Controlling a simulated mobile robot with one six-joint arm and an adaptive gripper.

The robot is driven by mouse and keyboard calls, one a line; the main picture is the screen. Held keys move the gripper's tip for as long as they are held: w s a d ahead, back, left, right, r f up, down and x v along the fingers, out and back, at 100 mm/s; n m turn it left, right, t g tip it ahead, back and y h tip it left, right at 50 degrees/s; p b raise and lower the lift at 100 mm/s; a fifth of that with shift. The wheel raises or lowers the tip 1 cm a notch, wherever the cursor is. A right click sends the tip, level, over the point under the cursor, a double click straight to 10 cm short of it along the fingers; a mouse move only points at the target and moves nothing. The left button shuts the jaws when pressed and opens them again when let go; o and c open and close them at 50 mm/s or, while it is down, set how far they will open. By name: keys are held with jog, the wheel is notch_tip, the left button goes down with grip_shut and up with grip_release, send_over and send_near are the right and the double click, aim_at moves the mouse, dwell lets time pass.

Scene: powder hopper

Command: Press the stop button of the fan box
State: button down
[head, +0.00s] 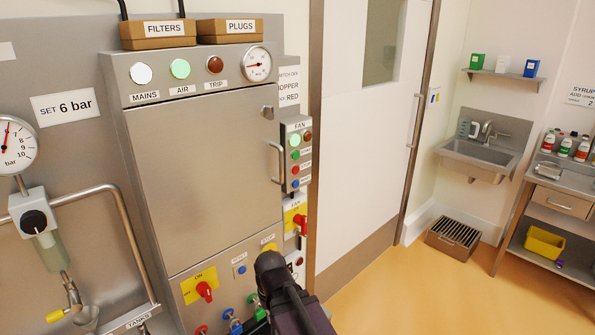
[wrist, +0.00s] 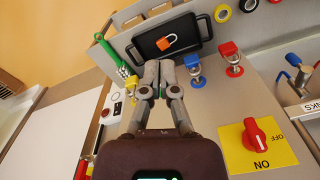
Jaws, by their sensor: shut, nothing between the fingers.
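The fan box (head: 292,155) is a narrow grey box marked FAN, on the right side of the steel cabinet in the head view. It carries a green lamp and a dark red lamp at the top. Below them are a green button (head: 295,154), a red button (head: 294,170) and a blue button (head: 295,184), with small labels too small to read surely; the red one looks like the stop button. My gripper (wrist: 159,66) is shut and empty in the wrist view, over a lower panel. In the head view my dark arm is below the fan box, apart from it; the fingers are hidden.
A yellow-plated red fan switch (head: 301,222) sits under the fan box. The cabinet door handle (head: 278,163) juts out just left. The wrist view shows a black tray (wrist: 205,38) with an orange padlock, red and blue padlocks, and a red rotary switch (wrist: 256,134).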

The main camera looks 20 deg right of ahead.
aim_at(295, 174)
jog(key=w+d+r+m+t+y+p, duration=0.3)
jog(key=w+d+r+p, duration=0.6)
jog(key=d+r, duration=0.3)
jog(key=w+d+r+m+t+y+p, duration=0.3)
jog(key=w+d+r+p, duration=0.7)
jog(key=r, duration=0.4)
jog(key=w+d+m+t, duration=0.1)
jog(key=d, duration=0.1)
jog(key=shift+d, duration=0.35)
jog(key=shift+w+a, duration=0.1)
jog(key=shift+w, duration=0.1)
jog(key=shift+w+a, duration=0.5)
jog(key=shift+w, duration=0.85)
jog(key=shift+w+a, duration=0.45)
jog(key=shift+w, duration=0.85)
jog(key=shift+w+a, duration=0.5)
jog(key=shift+w, duration=0.85)
jog(key=shift+w+a, duration=0.3)
jog(key=shift+w, duration=0.45)
jog(key=shift+s, duration=0.1)
jog(key=shift+s+d, duration=0.3)
jog(key=shift+s, duration=0.4)
